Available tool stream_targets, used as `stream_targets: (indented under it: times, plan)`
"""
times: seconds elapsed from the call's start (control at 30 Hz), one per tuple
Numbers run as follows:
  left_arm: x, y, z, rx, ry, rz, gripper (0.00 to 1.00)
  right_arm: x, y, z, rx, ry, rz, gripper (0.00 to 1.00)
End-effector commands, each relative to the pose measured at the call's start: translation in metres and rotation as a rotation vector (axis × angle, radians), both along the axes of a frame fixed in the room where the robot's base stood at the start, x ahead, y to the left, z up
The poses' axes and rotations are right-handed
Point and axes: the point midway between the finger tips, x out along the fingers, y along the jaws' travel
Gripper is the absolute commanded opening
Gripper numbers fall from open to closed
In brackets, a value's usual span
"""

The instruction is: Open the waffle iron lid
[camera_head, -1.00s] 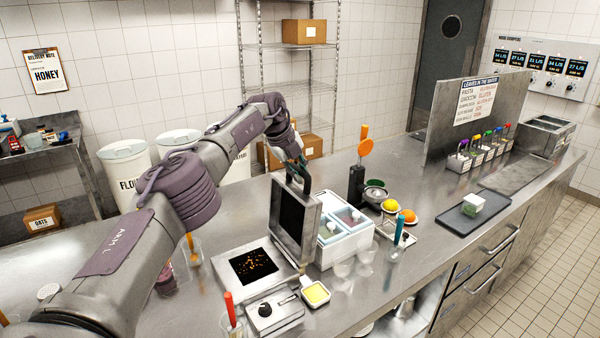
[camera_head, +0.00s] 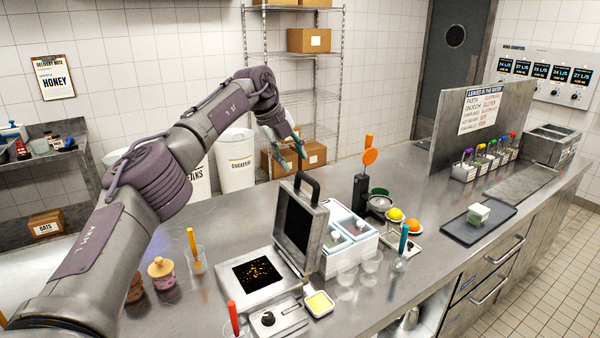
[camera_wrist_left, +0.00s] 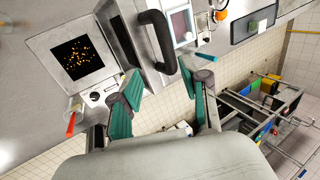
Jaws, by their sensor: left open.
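The waffle iron stands on the steel counter with its lid (camera_head: 301,228) raised, leaning back a little past upright. Its lower plate (camera_head: 257,274) is exposed, dark with orange-yellow specks. The black loop handle (camera_head: 307,187) sits on the lid's top edge. My left gripper (camera_head: 295,146) is open and empty, above and behind the handle, apart from it. In the left wrist view the gripper's teal fingers (camera_wrist_left: 165,95) are spread, and the handle (camera_wrist_left: 158,42) shows beyond them. My right gripper is in neither view.
A white container with compartments (camera_head: 350,238) stands right of the lid. A small yellow-filled dish (camera_head: 319,303) and a control box with a knob (camera_head: 279,318) are in front. An orange-topped black stand (camera_head: 361,190) stands behind. A dark tray (camera_head: 478,224) lies further right. A jar with a spatula (camera_head: 194,259) stands left.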

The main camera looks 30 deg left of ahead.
Motion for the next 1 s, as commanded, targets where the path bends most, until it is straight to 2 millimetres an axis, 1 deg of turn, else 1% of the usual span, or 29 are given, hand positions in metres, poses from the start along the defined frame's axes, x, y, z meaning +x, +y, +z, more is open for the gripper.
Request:
stream_targets:
  times: [0.03, 0.1, 0.23, 0.37, 0.8, 0.87, 0.93, 0.97, 1.0]
  plan:
    - [-0.003, 0.002, 0.009, 0.001, -0.002, -0.001, 0.45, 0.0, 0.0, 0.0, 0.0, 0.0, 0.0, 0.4]
    - [-0.007, 0.004, 0.017, 0.0, -0.001, -0.001, 0.45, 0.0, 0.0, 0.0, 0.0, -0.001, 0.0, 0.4]
    - [-0.011, 0.006, 0.026, 0.0, 0.0, -0.001, 0.45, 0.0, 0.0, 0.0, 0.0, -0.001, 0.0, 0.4]
    - [-0.012, 0.007, 0.028, 0.0, 0.001, -0.001, 0.45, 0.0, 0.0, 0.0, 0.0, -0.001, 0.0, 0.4]
    - [-0.011, 0.006, 0.027, -0.001, 0.0, -0.003, 0.45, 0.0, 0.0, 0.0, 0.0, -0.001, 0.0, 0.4]
    - [-0.009, 0.001, 0.024, -0.005, -0.004, -0.014, 0.45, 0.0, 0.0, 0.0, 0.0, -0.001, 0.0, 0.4]
    - [-0.003, -0.014, 0.015, -0.02, -0.023, -0.048, 0.45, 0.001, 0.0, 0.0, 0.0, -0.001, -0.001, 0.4]
    - [0.0, -0.024, 0.008, -0.034, -0.036, -0.072, 0.45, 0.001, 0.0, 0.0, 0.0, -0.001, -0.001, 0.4]
    - [0.006, -0.042, -0.001, -0.055, -0.059, -0.109, 0.45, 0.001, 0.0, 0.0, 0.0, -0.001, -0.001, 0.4]
